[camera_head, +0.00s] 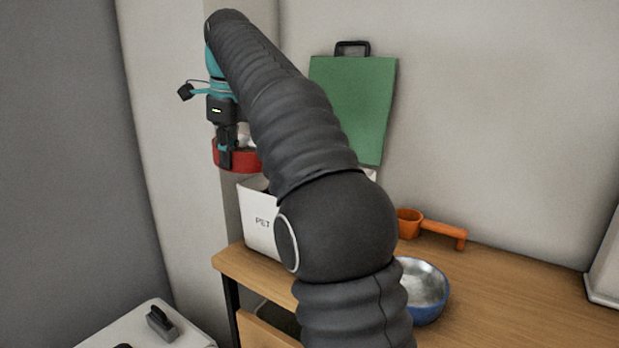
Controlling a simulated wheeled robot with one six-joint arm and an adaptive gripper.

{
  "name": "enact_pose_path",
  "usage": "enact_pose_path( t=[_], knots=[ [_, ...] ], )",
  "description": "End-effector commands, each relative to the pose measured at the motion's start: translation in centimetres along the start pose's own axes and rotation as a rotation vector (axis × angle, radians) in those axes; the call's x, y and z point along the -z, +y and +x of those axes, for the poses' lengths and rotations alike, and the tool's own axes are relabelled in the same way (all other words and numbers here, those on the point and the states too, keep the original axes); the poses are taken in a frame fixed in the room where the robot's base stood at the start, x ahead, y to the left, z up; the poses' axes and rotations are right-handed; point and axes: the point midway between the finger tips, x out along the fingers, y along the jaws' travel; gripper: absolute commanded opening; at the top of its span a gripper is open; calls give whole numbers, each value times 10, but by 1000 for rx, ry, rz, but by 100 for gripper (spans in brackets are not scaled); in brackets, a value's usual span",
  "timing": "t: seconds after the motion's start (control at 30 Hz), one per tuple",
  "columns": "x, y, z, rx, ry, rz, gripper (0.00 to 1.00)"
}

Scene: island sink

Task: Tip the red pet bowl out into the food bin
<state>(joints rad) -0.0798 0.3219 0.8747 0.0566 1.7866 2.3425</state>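The red pet bowl (248,161) is at the upper left, in the air just above the left side of the food bin. It looks roughly level, and something pale shows above its rim. My gripper (227,158) points down at the bowl's near rim, with a dark finger over the red wall; it appears shut on the rim, though the far finger is hidden. The food bin (262,222) is a white box marked "PET" on the wooden top. My arm hides its right part. A green panel with a dark handle (362,105) stands upright behind the bin.
A blue bowl with a silvery inside (424,289) and an orange scoop (428,225) are on the wooden top (520,300), right of my arm. A pale wall corner is close to my gripper. A white object (606,265) stands at the right edge.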

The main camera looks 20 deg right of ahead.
Motion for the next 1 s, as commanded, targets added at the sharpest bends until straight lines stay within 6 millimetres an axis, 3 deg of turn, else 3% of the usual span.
enact_pose_path(
  t=[0.7, 1.0],
  knots=[
    [39, -10, -18, -73, -349, 42, 0],
    [58, -14, -16, -104, -495, 58, 0]
  ],
)
